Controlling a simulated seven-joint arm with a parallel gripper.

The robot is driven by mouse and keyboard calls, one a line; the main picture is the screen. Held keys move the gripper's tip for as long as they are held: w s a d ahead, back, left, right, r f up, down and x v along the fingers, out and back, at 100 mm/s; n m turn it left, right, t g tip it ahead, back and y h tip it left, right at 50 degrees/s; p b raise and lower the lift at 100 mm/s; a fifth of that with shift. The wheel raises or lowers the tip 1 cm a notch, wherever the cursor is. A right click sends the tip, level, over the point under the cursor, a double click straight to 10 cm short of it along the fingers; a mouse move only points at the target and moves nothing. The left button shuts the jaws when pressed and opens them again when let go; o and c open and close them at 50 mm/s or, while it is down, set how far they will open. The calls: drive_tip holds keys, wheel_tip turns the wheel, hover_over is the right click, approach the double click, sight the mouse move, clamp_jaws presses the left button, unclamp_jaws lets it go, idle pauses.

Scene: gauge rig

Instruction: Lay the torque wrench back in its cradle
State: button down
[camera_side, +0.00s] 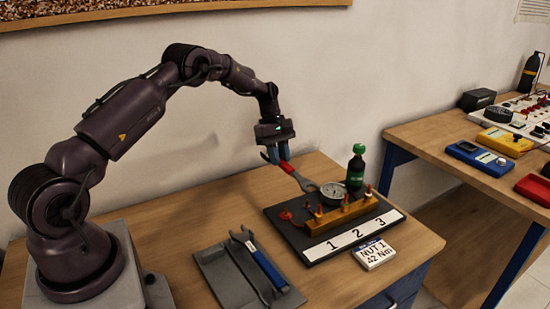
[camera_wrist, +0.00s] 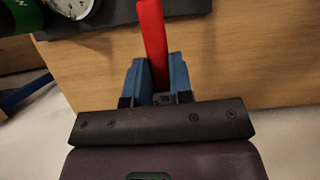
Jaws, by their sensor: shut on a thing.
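My gripper (camera_side: 277,155) is shut on the red handle of a wrench (camera_side: 287,168), held above the table beside the gauge board. Its grey open-jawed head points down and right, near the round gauge (camera_side: 333,190); whether it touches anything there I cannot tell. In the wrist view, the red handle (camera_wrist: 152,40) stands between the blue fingers of my gripper (camera_wrist: 157,80), and the wrench head is out of view. A grey cradle (camera_side: 213,268) lies on the table at the front. A blue-handled wrench (camera_side: 266,262) lies on its right part; its left part looks bare.
The black board (camera_side: 285,224) carries a brass-coloured block (camera_side: 340,214) with several red-tipped posts and a 1-2-3 strip. A dark green bottle (camera_side: 355,170) stands behind it. A card (camera_side: 374,254) reads "NUT 1 42 Nm".

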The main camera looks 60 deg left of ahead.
sight(293, 169)
drive_tip(key=shift+m, duration=0.6)
drive_tip(key=d, duration=0.1)
drive_tip(key=d+r, duration=0.1)
drive_tip(key=d, duration=0.3)
drive_tip(key=shift+w+d+r, duration=0.15)
drive_tip(key=shift+w+r, duration=0.1)
drive_tip(key=s+d+m+g+y, duration=0.1)
drive_tip(key=s+d+m+g, duration=0.1)
drive_tip(key=s+d+m, duration=0.45)
drive_tip(key=s+d+m+g+y, duration=0.15)
drive_tip(key=s+d+m, duration=0.25)
drive_tip(key=d, duration=0.5)
drive_tip(key=s+d+f+m+t+y, duration=0.1)
drive_tip(key=s+d+m+y, duration=0.1)
drive_tip(key=s+m, duration=0.5)
drive_tip(key=s+d+f+m+t+y, duration=0.1)
drive_tip(key=s+m, duration=0.6)
drive_tip(key=m, duration=1)
drive_tip(key=d+t+y, duration=0.1)
drive_tip(key=d+y, duration=0.1)
drive_tip(key=y, duration=0.1)
drive_tip(key=shift+s+d+f+y, duration=0.25)
drive_tip(key=shift+f+y, duration=0.1)
drive_tip(key=shift+d, duration=0.15)
